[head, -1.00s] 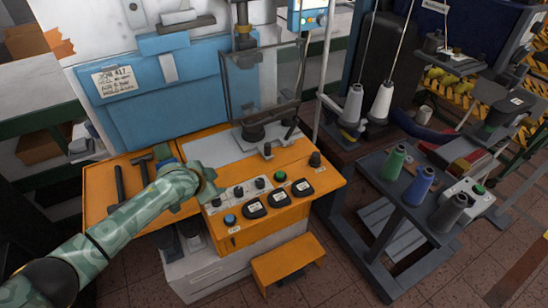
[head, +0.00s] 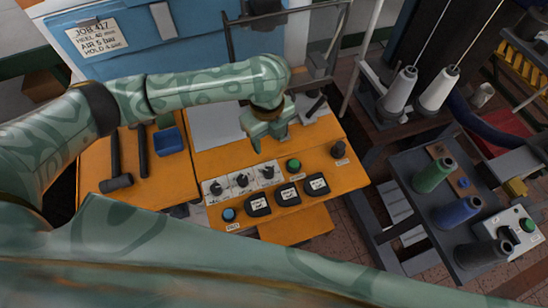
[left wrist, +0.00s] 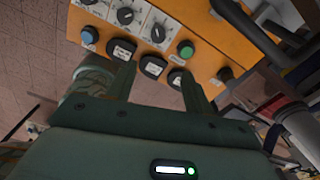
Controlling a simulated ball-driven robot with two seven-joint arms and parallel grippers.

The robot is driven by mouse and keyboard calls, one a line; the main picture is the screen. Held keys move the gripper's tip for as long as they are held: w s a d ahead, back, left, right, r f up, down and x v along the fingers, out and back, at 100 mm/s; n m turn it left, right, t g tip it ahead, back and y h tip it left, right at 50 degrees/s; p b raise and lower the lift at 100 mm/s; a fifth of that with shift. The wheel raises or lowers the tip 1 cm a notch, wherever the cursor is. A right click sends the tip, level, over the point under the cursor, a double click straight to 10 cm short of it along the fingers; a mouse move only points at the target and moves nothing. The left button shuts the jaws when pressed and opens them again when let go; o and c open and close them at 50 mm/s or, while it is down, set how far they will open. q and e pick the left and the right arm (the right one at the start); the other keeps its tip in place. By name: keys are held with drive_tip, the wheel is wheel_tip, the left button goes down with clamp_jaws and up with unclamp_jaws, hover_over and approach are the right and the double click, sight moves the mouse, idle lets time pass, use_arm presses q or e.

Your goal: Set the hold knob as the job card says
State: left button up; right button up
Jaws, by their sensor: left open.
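The job card (head: 96,38) on the blue panel reads JOB 417, heel 40 mm, air 5 bar and what looks like hold 4 sec. On the orange console (head: 222,160), three black knobs sit on white dials: left (head: 215,187), middle (head: 241,180) and right (head: 267,172). A fourth knob (head: 338,150) stands at the far right. Their labels are too small to read, so I cannot tell which is hold. My left gripper (head: 268,143) is open and empty above the console, just behind the right dial knob. In the left wrist view its fingers (left wrist: 156,74) are apart. My right gripper is out of view.
A hammer (head: 116,170) and a blue block (head: 168,141) lie at left. Thread cones (head: 433,176) stand on the grey table at right.

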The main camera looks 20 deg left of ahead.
sight(269, 171)
use_arm(q)
drive_tip(key=f+b, duration=0.6)
drive_tip(key=f, duration=1)
drive_tip(key=shift+a+f, duration=0.15)
drive_tip(key=shift+a, duration=0.05)
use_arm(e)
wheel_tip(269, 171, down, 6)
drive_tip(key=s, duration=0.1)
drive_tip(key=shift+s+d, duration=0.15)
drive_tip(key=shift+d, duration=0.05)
use_arm(q)
drive_tip(key=c, duration=1)
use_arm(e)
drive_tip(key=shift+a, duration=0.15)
